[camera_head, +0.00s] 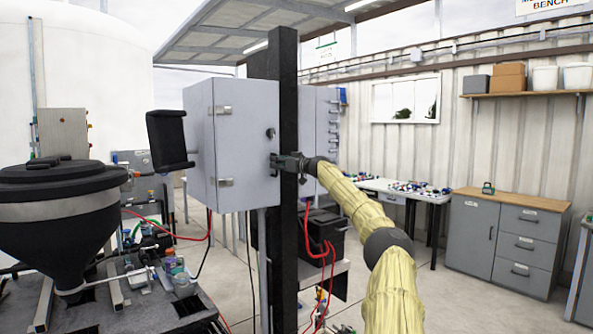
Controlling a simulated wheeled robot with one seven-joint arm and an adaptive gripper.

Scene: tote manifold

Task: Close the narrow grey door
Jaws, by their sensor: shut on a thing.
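The narrow grey door (246,145) is the tall flat panel of the grey cabinet, with two hinges on its left edge and a small dark lock on its right. My gripper (275,161) is at the right part of this door, below the lock, and is shut on it. The exact part held is too small to tell. A dark upright post crosses the view here and hides the door's right edge, so I cannot tell how far the door stands open.
More grey cabinet (326,125) with several latches shows right of the post. A black hopper (62,200) stands at the left. Red cables hang below the cabinet. A workbench (400,190) and a drawer unit (507,240) stand at the back right, with open floor before them.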

